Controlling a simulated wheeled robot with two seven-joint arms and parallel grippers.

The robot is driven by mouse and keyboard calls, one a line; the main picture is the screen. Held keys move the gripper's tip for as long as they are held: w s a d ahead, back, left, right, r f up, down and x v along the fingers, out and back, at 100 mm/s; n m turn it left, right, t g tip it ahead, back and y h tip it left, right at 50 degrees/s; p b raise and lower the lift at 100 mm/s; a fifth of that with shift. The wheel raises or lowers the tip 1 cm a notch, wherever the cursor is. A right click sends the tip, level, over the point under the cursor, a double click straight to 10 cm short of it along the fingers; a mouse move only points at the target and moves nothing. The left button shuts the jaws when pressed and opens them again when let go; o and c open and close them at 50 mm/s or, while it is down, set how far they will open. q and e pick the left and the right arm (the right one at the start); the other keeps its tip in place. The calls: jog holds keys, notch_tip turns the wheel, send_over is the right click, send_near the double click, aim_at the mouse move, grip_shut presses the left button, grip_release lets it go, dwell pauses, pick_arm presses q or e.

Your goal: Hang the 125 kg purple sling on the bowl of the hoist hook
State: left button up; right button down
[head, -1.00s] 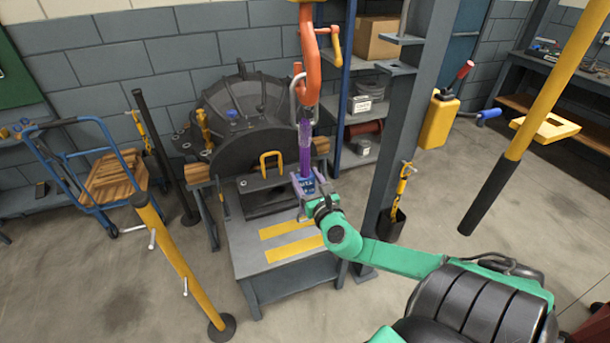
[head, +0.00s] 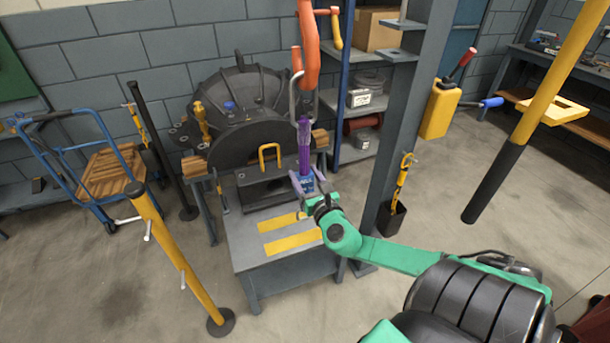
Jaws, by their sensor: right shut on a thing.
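The orange hoist hook (head: 307,38) hangs at the top centre of the head view, with a grey metal latch (head: 293,100) at its bowl. The purple sling (head: 304,145) stands upright just below the bowl, its top end close to the latch. I cannot tell whether its top loop is around the hook or only in front of it. The label's text is too small to read. My left gripper is not in view.
A grey bench (head: 285,258) with yellow stripes stands below the sling. A dark round casing (head: 245,140) is behind it. A grey post (head: 402,130) rises to the right. A yellow post (head: 180,255) stands at left front, and another yellow-black pole (head: 530,120) at right.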

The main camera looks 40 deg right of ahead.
jog(key=shift+r, duration=0.1)
grip_release()
jog(key=shift+s+a, duration=0.1)
jog(key=shift+s, duration=0.2)
jog(key=b+v, duration=0.1)
jog(key=v, duration=1.3)
